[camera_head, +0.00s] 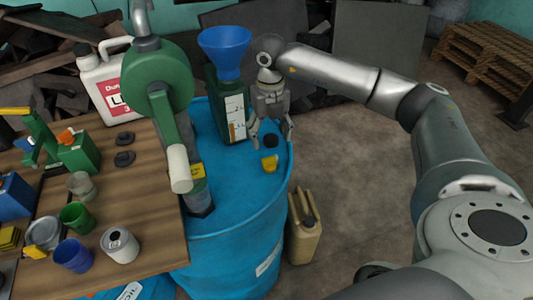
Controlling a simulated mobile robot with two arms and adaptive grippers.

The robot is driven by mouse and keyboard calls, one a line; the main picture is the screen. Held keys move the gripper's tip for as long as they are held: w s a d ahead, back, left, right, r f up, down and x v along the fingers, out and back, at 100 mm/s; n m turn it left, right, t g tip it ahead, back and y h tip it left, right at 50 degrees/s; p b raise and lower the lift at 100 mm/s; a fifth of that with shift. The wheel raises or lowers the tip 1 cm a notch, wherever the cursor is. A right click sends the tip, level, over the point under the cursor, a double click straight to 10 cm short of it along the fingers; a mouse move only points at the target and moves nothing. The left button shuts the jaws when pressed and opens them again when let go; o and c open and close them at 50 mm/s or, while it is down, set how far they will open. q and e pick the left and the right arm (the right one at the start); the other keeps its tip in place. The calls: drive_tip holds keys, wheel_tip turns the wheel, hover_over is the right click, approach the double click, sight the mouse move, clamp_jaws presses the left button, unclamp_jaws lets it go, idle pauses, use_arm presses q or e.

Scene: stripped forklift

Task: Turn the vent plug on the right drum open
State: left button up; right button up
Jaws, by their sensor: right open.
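The blue drum (237,215) on the right stands beside the wooden table. A small black plug (271,140) sits on the drum top near its right side, with a yellow tag (270,163) just in front of it. My right gripper (272,134) points down over the plug, open, with one finger on each side of it. I cannot tell whether the fingers touch the plug. My left gripper is out of view.
A green rotary pump (160,82) and a green container with a blue funnel (226,50) stand close left of my gripper. Cups (119,245) and a white jug (105,85) stand on the table (148,205). A beige canister (304,232) stands right of the drum.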

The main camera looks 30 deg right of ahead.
sight(270, 157)
wheel_tip(270, 157, down, 9)
drive_tip(key=shift+s+r+p, duration=0.1)
drive_tip(key=shift+r+p, duration=0.05)
drive_tip(key=shift+p, duration=0.8)
drive_tip(key=shift+f, duration=0.5)
drive_tip(key=c, duration=1)
